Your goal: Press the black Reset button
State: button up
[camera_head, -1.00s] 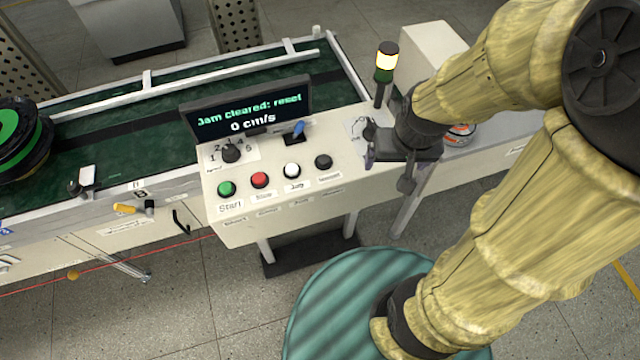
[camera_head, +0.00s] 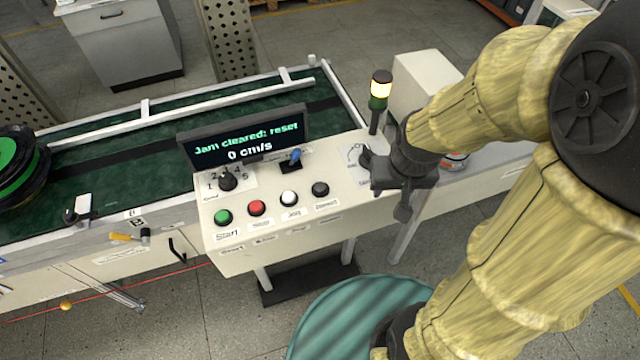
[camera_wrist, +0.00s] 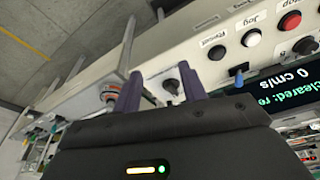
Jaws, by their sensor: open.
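The black Reset button (camera_head: 320,189) is the rightmost in the row on the white control panel (camera_head: 235,262); it also shows in the wrist view (camera_wrist: 217,52). Beside it are the white Jog button (camera_head: 289,198), red Stop button (camera_head: 257,208) and green Start button (camera_head: 223,217). The display (camera_head: 245,137) reads "Jam cleared: reset" and "0 cm/s". My gripper (camera_head: 372,178) is at the panel's right end, to the right of the Reset button and apart from it. In the wrist view my gripper's two purple fingers (camera_wrist: 160,88) are apart with nothing held between them.
A blue-handled switch (camera_head: 295,156) and a black speed knob (camera_head: 228,181) stand on the panel. A stack light (camera_head: 379,100) rises behind my gripper. The green conveyor (camera_head: 100,180) runs behind the panel.

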grip_shut()
dwell(1.3)
